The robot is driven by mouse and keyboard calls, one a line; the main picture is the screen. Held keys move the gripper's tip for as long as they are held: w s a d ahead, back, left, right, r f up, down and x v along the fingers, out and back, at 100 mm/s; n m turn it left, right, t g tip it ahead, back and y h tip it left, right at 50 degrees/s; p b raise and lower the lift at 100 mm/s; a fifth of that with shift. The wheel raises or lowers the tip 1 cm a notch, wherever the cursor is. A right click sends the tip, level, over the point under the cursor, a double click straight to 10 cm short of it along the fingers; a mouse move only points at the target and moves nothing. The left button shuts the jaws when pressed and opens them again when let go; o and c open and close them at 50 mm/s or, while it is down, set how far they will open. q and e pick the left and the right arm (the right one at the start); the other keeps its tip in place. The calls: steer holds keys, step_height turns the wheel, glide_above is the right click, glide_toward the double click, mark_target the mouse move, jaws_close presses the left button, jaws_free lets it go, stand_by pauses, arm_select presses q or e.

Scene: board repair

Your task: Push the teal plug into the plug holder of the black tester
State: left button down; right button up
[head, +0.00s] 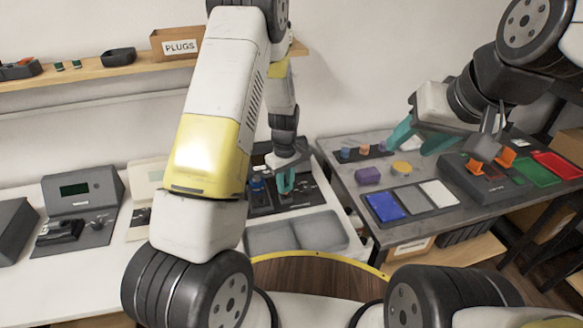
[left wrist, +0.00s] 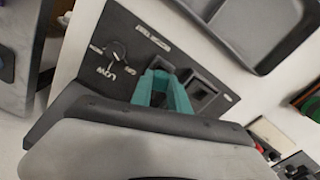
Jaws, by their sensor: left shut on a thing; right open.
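My left gripper (head: 286,184) is shut over the black tester (head: 312,193) at the middle of the white bench. Its teal fingers also show in the left wrist view (left wrist: 162,90), low against the tester's black panel (left wrist: 128,28). What it holds, taken as the teal plug, blends with the teal fingers and is mostly hidden. Dark square recesses (left wrist: 205,96) lie in the panel beside the fingertips; I cannot tell how deep the plug sits in the holder. My right gripper (head: 420,138) is open and empty above the right table.
A knob (left wrist: 115,50) marked LOW is on the panel. A grey tray (head: 296,234) lies in front of the tester. A grey device with a green screen (head: 74,190) stands left. The right table (head: 352,197) holds coloured parts and trays. A PLUGS box (head: 178,46) sits on the shelf.

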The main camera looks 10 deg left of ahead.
arm_select(q)
steer(key=shift+f, duration=1)
stand_by(1.6)
steer(key=c, duration=0.9)
jaws_free()
steer(key=shift+r, duration=0.2)
steer(key=shift+r, duration=1.15)
steer(key=shift+r, duration=0.3)
steer(key=shift+r, duration=2.85)
